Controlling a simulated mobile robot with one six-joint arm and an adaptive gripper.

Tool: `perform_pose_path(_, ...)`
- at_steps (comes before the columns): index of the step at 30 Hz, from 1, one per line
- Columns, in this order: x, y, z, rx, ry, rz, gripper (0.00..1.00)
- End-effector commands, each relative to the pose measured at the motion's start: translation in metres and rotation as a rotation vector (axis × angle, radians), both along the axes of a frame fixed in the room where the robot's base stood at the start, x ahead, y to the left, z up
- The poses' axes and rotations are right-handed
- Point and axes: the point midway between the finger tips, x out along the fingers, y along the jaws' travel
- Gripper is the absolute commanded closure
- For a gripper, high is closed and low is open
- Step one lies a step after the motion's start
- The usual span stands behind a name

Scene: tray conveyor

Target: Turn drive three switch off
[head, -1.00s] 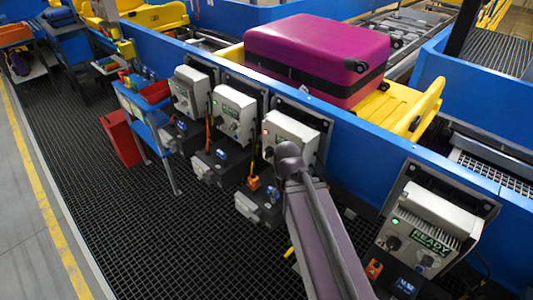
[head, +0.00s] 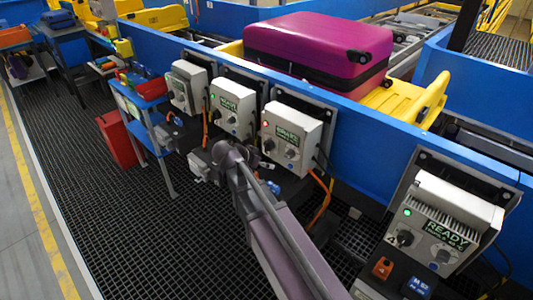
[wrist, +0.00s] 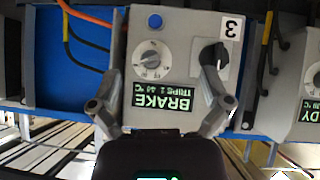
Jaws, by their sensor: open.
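Drive three's grey box (head: 290,137) is the third in the row in the head view, with a red light and a lit display. In the wrist view, which is upside down, its box (wrist: 190,25) carries a "3" label, a BRAKE display (wrist: 165,103), a grey dial (wrist: 152,58) and a blue button (wrist: 154,20). The black rotary switch (wrist: 212,57) sits under the label, its handle slanted. My gripper (wrist: 160,102) is open and empty, its fingers spread before the box, the right one close to the switch. Contact cannot be told. In the head view my arm hides the gripper's fingers.
Two similar drive boxes stand to the left, the nearer one (head: 232,108) showing READY. Drive four's box (head: 450,215) is at right, also READY. Orange cables (head: 322,205) hang below drive three. A magenta suitcase (head: 315,45) lies behind the blue conveyor wall (head: 365,140).

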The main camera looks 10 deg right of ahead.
Motion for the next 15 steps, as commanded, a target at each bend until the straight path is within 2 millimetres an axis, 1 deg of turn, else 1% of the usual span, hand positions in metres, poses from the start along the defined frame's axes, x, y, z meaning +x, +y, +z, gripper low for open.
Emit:
perform_pose_path(1,0.012,0.011,-0.005,-0.018,-0.064,-0.015,0.02)
perform_pose_path(6,0.037,0.038,0.003,-0.057,-0.282,-0.064,0.02)
perform_pose_path(10,0.048,0.053,0.009,-0.065,-0.398,-0.077,0.02)
perform_pose_path(15,0.053,0.063,0.014,-0.067,-0.471,-0.085,0.02)
